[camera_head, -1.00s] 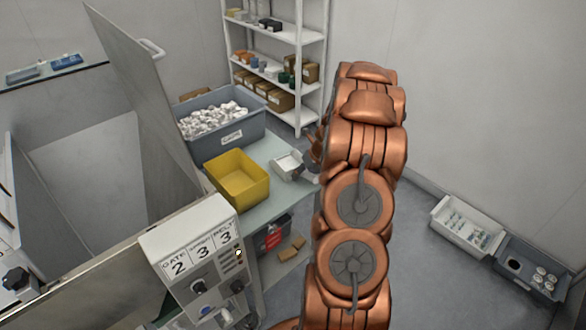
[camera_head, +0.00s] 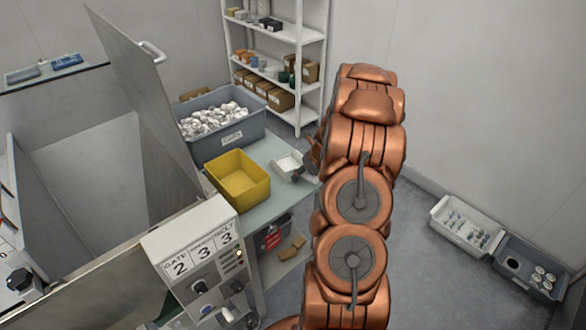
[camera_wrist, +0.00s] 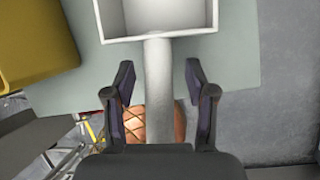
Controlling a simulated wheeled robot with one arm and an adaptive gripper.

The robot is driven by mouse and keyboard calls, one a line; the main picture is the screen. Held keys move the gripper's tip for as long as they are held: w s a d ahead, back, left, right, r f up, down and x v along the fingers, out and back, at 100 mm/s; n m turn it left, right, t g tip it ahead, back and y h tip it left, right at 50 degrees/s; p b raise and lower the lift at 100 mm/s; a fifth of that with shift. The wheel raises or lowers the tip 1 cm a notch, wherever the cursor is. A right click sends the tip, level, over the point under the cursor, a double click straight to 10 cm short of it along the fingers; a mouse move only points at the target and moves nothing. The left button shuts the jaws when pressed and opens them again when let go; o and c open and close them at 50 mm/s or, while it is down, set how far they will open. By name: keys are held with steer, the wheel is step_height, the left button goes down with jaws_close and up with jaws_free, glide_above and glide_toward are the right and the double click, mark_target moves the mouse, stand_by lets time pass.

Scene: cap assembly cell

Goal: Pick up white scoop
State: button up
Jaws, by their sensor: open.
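The white scoop (camera_head: 287,165) lies on the pale green table beside the yellow bin. In the wrist view, its square open pan (camera_wrist: 155,20) is at the top, and its straight handle (camera_wrist: 158,85) points down toward me. My gripper (camera_wrist: 158,80) is open, with one finger on each side of the handle and a visible gap on both sides. Whether the fingers are level with the handle or above it, I cannot tell. In the head view, my arm hides most of the gripper, and only a dark part shows at the scoop's handle end.
A yellow bin (camera_head: 240,182) stands left of the scoop on the table (camera_head: 273,207). A grey crate of white caps (camera_head: 225,140) is behind it. A control box (camera_head: 190,250) stands in front. White shelves (camera_head: 297,68) are at the back.

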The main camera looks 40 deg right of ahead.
jaws_close()
stand_by(0.5)
